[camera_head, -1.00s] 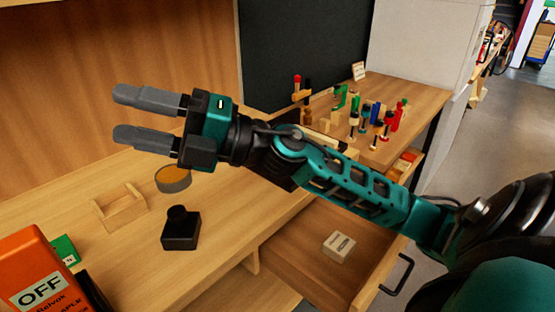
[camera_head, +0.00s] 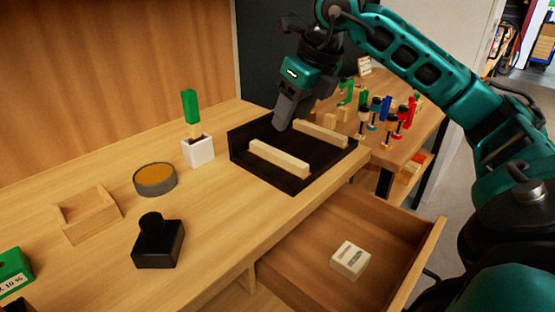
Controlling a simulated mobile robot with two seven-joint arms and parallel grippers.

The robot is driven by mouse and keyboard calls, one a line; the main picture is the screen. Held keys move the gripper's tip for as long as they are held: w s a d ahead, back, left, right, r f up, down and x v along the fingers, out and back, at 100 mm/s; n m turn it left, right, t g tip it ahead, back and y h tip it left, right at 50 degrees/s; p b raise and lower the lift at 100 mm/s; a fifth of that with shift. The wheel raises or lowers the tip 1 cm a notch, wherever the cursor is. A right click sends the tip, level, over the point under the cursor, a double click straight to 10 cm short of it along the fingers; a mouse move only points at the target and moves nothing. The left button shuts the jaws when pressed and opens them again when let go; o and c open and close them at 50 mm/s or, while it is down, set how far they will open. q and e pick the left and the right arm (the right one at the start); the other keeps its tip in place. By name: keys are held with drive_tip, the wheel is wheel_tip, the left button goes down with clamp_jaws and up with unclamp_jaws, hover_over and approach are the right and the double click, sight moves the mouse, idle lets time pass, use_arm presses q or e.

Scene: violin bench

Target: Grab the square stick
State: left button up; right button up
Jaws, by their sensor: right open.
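Two square wooden sticks lie in a black tray (camera_head: 243,151) on the bench. The nearer stick (camera_head: 279,159) lies at the tray's front left. The farther stick (camera_head: 322,134) lies at its back right. My right gripper (camera_head: 283,124) points down over the back part of the tray, between and behind the two sticks. It is open and holds nothing that I can see. Its fingers overlap in this view, so the gap between them is hidden. I cannot tell whether the fingertips touch the tray. My left gripper is not in view.
A white holder (camera_head: 199,152) with a green-handled tool (camera_head: 190,108) stands left of the tray. A round tin (camera_head: 155,180), wooden box (camera_head: 88,215) and black block (camera_head: 158,243) stand further left. An open drawer (camera_head: 375,240) juts out below, holding a pale block (camera_head: 350,260). Several clamps stand at right.

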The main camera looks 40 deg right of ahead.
hover_over(277, 153)
drive_tip(key=s, duration=0.2)
wheel_tip(277, 153, down, 4)
drive_tip(key=shift+s+f+b, duration=0.15)
drive_tip(key=shift+f+b, duration=0.1)
drive_tip(key=shift+b, duration=0.15)
drive_tip(key=b+x, duration=0.1)
drive_tip(key=x, duration=0.4)
drive_tip(key=shift+s+d+f, duration=0.1)
drive_tip(key=shift+d+f, duration=0.1)
drive_tip(key=shift+c, duration=0.6)
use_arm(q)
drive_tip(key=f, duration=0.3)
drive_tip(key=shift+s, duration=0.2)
use_arm(e)
drive_tip(key=shift+r, duration=0.1)
clamp_jaws()
